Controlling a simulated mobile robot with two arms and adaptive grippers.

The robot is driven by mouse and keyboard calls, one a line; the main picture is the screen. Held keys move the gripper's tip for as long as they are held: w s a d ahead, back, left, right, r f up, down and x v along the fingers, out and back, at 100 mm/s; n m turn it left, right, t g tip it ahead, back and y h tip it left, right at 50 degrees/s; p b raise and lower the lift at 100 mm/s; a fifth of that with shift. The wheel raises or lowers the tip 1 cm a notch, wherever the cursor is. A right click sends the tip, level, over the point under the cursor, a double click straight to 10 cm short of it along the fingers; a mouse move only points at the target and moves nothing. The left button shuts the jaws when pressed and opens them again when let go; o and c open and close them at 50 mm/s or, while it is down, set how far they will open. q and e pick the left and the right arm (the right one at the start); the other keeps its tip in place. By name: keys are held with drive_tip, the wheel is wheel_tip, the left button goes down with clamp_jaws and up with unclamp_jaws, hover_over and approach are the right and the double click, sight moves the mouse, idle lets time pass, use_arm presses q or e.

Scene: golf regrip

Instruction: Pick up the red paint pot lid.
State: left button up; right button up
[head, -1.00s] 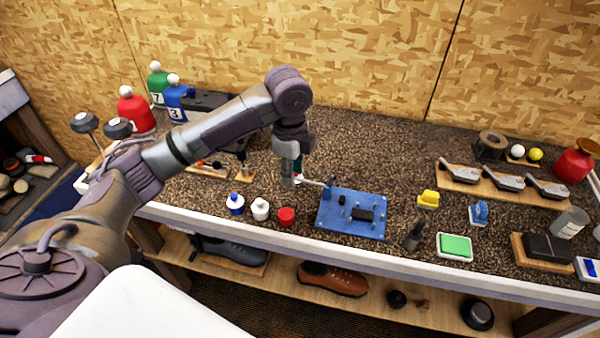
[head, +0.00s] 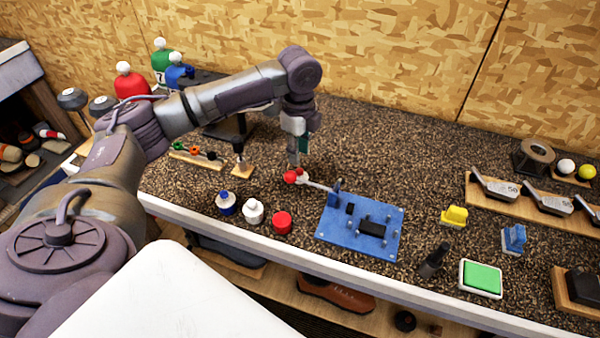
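A small red pot (head: 282,223) stands on the speckled bench beside the white and blue pots, with red on top. I cannot tell a separate lid on it. A small red piece with some white (head: 292,177) is just below my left gripper (head: 293,164), at the left end of a thin grey rod that reaches to the blue fixture. My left gripper points down from above, behind the red pot. Its fingers are too small to tell whether they are open, or whether they touch the red piece. My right gripper is not in view.
The blue fixture board (head: 358,228) lies right of the red pot. A white pot (head: 253,211) and a blue pot (head: 226,203) stand to its left. A yellow block (head: 454,216), a dark bottle (head: 433,261) and a green pad (head: 481,279) are further right.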

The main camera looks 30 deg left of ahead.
sight(300, 170)
use_arm(q)
wheel_tip(300, 170, down, 2)
drive_tip(key=shift+s+d+f+p, duration=0.1)
drive_tip(key=shift+d+p, duration=0.05)
drive_tip(key=shift+p, duration=0.3)
wheel_tip(300, 170, down, 3)
drive_tip(key=shift+d+f+p, duration=0.1)
drive_tip(key=shift+f+p, duration=0.05)
drive_tip(key=shift+p, duration=0.3)
drive_tip(key=shift+f, duration=0.2)
drive_tip(key=c, duration=0.4)
drive_tip(key=shift+c, duration=0.7)
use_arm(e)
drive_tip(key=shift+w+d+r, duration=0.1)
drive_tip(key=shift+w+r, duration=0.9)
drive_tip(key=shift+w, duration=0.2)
